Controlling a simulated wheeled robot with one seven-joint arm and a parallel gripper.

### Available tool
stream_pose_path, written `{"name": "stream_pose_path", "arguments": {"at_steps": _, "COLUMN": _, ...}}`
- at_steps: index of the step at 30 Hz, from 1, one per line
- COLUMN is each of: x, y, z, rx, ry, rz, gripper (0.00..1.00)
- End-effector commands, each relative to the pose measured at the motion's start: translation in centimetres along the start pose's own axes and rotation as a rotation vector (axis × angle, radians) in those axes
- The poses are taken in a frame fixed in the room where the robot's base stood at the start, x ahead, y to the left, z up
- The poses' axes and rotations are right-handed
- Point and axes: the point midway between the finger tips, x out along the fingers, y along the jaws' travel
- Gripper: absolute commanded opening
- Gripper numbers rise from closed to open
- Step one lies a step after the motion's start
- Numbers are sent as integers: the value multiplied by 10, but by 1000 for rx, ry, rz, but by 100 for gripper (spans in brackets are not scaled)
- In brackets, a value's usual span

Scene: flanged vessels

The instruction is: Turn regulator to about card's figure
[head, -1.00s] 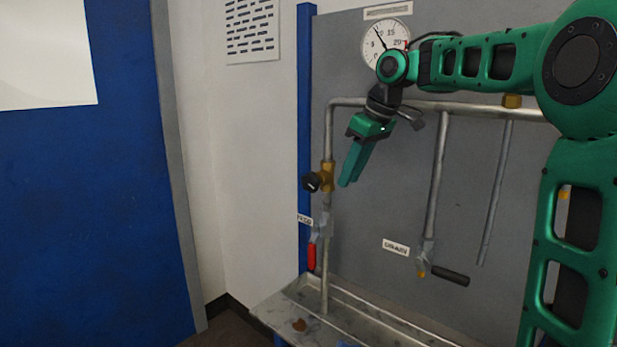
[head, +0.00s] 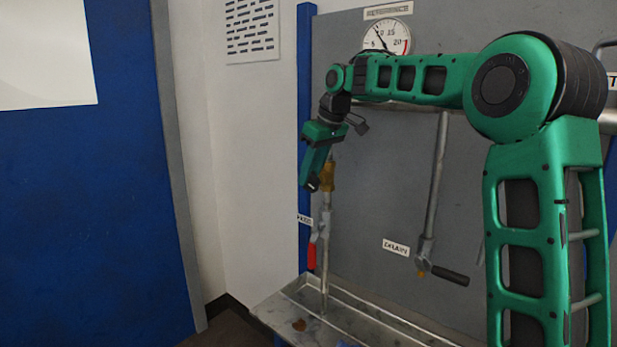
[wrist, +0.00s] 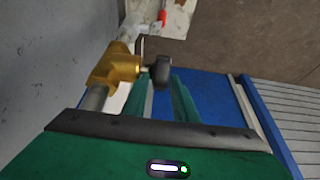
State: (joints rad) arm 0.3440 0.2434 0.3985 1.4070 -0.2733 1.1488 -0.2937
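The regulator is a brass body (head: 327,178) with a black knob (head: 313,186), on the vertical pipe at the left of the grey panel. My gripper (head: 308,186) hangs from above, its fingertips at the knob. In the wrist view the black knob (wrist: 160,69) sits at the tips of the two green fingers (wrist: 160,82), which stand apart; I cannot tell whether they touch it. The brass body (wrist: 115,66) lies to its left. The round gauge (head: 387,38) is partly hidden by my arm; its needle points up-left, near the 10. No clearly readable figure card shows.
A red-handled valve (head: 311,257) sits below the regulator. A black-handled drain valve (head: 450,275) is to the right, by its label (head: 396,247). A metal tray (head: 290,309) lies below.

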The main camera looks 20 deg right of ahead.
Motion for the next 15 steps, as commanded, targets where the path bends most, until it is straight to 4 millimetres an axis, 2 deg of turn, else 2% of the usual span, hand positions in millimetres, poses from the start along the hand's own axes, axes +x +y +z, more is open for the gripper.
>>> {"name": "stream_pose_path", "arguments": {"at_steps": 10, "x": 4, "y": 0, "z": 0, "rx": 0, "ry": 0, "rz": 1, "gripper": 26}}
{"name": "stream_pose_path", "arguments": {"at_steps": 11, "x": 4, "y": 0, "z": 0, "rx": 0, "ry": 0, "rz": 1, "gripper": 21}}
{"name": "stream_pose_path", "arguments": {"at_steps": 13, "x": 4, "y": 0, "z": 0, "rx": 0, "ry": 0, "rz": 1, "gripper": 4}}
{"name": "stream_pose_path", "arguments": {"at_steps": 14, "x": 4, "y": 0, "z": 0, "rx": 0, "ry": 0, "rz": 1, "gripper": 0}}
{"name": "stream_pose_path", "arguments": {"at_steps": 15, "x": 4, "y": 0, "z": 0, "rx": 1, "ry": 0, "rz": 1, "gripper": 0}}
